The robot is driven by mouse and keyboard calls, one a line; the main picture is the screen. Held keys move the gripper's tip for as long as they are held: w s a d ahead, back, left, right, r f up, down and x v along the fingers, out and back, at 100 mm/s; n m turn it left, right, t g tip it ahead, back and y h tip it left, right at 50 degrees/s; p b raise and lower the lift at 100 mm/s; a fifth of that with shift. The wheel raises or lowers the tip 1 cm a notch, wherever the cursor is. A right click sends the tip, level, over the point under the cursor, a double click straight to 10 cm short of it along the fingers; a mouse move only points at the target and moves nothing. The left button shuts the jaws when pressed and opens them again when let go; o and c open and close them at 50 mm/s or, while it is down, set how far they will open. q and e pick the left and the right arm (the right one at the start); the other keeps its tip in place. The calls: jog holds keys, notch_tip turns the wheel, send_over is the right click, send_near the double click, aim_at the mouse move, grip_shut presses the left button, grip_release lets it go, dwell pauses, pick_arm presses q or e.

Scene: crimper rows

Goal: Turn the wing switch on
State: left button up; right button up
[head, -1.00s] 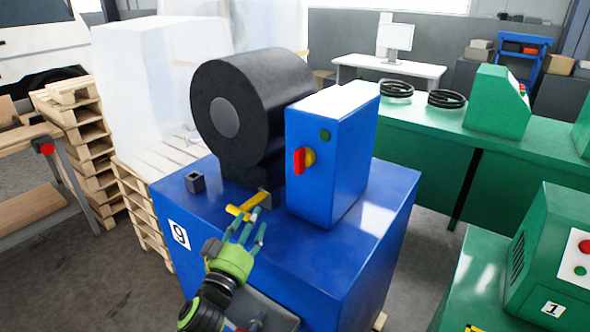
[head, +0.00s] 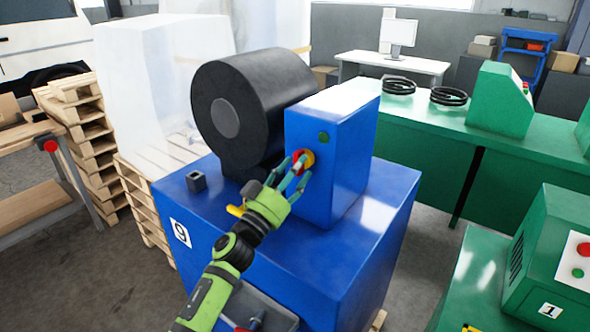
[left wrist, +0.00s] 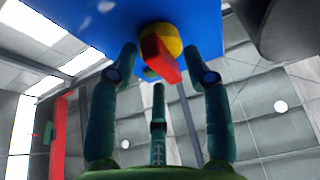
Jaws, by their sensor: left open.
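The wing switch is a red handle on a yellow round base (head: 308,158), on the front face of the blue control box (head: 343,170). In the left wrist view the red handle (left wrist: 160,58) sits between the spread fingers, below the yellow base. My left gripper (head: 296,168) is at the switch, its fingers around the handle and open. I cannot tell whether any finger touches it. In the head view the fingers partly cover the handle, so its angle is hard to read there. My right gripper is not in view.
A large black drum (head: 245,105) stands left of the box on the blue machine (head: 375,235) marked 9. A small dark square post (head: 196,181) stands at left. A green machine marked 1 (head: 545,265) stands at right.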

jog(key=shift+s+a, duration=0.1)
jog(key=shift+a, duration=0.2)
pick_arm(q)
grip_shut()
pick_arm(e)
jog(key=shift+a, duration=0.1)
pick_arm(q)
jog(key=shift+m, duration=0.4)
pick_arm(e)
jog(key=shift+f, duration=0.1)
pick_arm(q)
jog(key=shift+w+a+r+m+g+h+p, duration=0.15)
jog(key=shift+m+g+h+p, duration=0.25)
jog(key=shift+m+g, duration=2.15)
jog(key=shift+w+a+r+m+g+h+p, duration=0.1)
jog(key=shift+a+m+g+h+p, duration=0.3)
jog(key=shift+m, duration=4.25)
jog(key=shift+w+r+m+g+h+p, duration=0.15)
jog(key=shift+m+g+p, duration=0.85)
jog(key=shift+m, duration=2.6)
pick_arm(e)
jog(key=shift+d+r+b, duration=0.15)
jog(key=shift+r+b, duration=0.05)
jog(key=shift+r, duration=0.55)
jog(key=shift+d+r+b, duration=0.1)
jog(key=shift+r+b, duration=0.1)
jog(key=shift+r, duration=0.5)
pick_arm(q)
jog(key=shift+f+g, duration=0.2)
jog(key=shift+g, duration=0.35)
